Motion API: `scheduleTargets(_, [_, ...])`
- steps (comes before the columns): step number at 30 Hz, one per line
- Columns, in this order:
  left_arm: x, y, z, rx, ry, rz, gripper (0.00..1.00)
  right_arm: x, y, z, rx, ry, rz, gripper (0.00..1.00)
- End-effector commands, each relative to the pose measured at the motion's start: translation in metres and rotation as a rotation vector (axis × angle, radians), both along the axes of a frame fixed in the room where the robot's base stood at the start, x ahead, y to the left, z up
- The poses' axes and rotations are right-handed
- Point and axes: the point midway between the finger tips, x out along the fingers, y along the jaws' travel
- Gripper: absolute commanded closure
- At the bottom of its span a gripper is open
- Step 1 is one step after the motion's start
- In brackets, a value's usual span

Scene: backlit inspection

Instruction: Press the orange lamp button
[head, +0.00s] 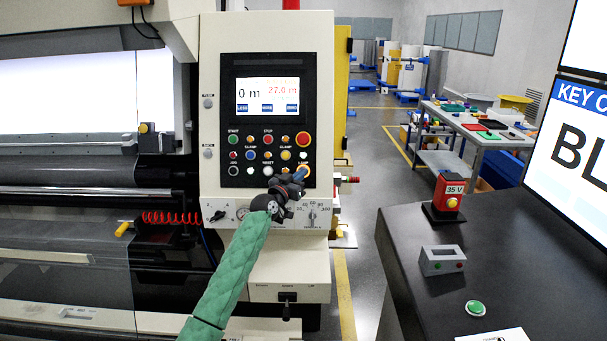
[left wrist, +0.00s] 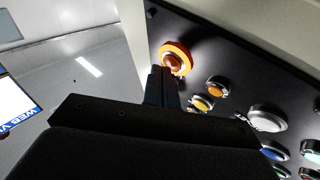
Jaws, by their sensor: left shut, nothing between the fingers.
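The orange lamp button (head: 304,170) is at the lower right corner of the black control panel, under a small label. In the left wrist view the orange lamp button (left wrist: 175,58) shows as a wide orange ring with a bright reddish centre. My left gripper (head: 299,175) is shut and empty, its tips right at the button's lower edge in the head view. In the left wrist view the fingertips (left wrist: 161,74) overlap the edge of the ring. I cannot tell whether they touch it. The gripper hides part of the button. My right gripper is not in view.
A red emergency button (head: 303,139) sits higher in the same column. A yellow button (head: 286,155) and a white reset button (head: 268,171) are close by. Below are a dial (head: 312,216) and a gauge. A dark desk (head: 430,290) stands at the right.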

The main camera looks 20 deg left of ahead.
Motion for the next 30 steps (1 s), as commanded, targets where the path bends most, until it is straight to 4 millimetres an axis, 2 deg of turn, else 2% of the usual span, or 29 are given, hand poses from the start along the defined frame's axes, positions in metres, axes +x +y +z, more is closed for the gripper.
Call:
scheduleTargets(5, [0.0038,0.0011,-0.0026,0.002,-0.001,0.000,1.00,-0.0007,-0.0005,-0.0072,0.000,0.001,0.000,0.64])
scheduleTargets(30, [-0.0035,-0.0008,0.0004,0.000,0.001,0.000,1.00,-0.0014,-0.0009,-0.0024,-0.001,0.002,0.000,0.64])
